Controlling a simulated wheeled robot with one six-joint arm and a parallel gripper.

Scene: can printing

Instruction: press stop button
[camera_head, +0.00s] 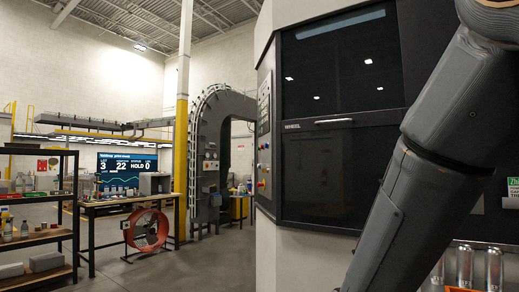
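A control panel (264,125) with small buttons is on the narrow angled side of the large white and black machine (340,130), left of its dark door. It is seen at a steep slant. A small red and yellow spot (261,184) shows low on this panel, and it may be a stop button; it is too small to tell. My grey arm crosses the right side of the picture in front of the machine. My gripper is out of view.
Several silver cans (464,268) stand at the lower right behind my arm. An orange fan (147,230) stands by a workbench (130,205) at the left. A dark shelf (40,235) is at the far left. The floor between the fan and the machine is clear.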

